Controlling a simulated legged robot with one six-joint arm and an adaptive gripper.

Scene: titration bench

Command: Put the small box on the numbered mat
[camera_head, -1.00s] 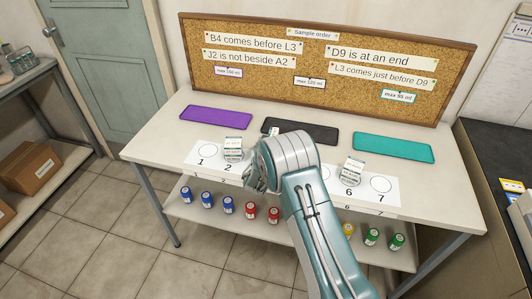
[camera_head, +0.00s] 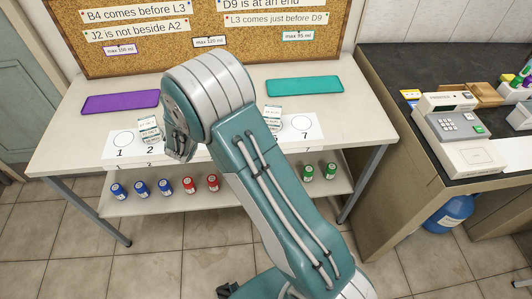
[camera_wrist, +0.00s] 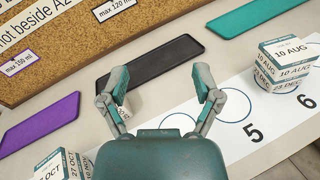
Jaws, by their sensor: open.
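The numbered mat is a white strip with circles (camera_wrist: 240,145) on the bench; it also shows in the head view (camera_head: 112,152). Small white boxes with teal date labels stand on it. A stack marked 10 AUG (camera_wrist: 287,62) is at the right in the wrist view, by circle 6. Another group marked OCT (camera_wrist: 68,166) is at lower left; in the head view a stack (camera_head: 149,130) stands by number 2. My gripper (camera_wrist: 162,97) is open above the bench, fingers spread. A small pale object (camera_wrist: 127,104) shows partly behind the left finger; I cannot tell if they touch.
Purple (camera_head: 121,102), teal (camera_head: 305,86) and black (camera_wrist: 150,62) pads lie behind the strip. A corkboard (camera_head: 170,66) stands at the back. Coloured bottles (camera_head: 165,186) stand on the shelf below. A dark counter with a grey machine (camera_head: 460,130) is at right.

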